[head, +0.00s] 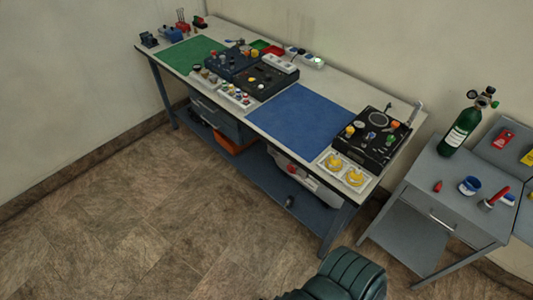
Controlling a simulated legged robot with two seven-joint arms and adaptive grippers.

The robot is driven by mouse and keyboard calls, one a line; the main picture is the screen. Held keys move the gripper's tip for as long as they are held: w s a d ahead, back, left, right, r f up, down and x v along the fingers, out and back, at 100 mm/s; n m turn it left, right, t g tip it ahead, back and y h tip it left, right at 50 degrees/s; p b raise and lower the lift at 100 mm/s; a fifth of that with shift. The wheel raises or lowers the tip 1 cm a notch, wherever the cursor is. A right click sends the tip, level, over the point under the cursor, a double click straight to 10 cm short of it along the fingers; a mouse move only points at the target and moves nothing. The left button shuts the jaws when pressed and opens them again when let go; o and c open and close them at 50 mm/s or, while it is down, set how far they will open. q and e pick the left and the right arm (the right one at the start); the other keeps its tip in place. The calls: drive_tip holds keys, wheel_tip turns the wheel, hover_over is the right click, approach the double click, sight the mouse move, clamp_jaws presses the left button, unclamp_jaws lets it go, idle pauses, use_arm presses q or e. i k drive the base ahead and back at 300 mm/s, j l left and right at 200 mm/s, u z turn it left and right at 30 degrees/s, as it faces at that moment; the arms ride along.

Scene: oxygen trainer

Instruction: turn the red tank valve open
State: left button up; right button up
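A dark green tank (462,132) with a pale label stands upright on the grey cabinet at the right. Dark fittings and round gauges (483,98) sit at its top. I cannot make out a red valve on it at this size, nor whether it is open or shut. Neither of my grippers is in view.
A grey cabinet (435,182) carries a small red item (437,187), a blue-and-white round item (469,185) and a red-handled tool (499,196). A long workbench with a blue mat (302,122) stands left of it. A dark green padded thing (350,274) is at the bottom. The floor is clear at left.

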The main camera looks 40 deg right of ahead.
sight(292, 168)
drive_tip(key=i+z, duration=0.4)
drive_tip(key=i+j+z, duration=0.2)
drive_tip(key=z, duration=0.2)
drive_tip(key=i+j+z, duration=0.75)
drive_tip(key=k+l, duration=0.1)
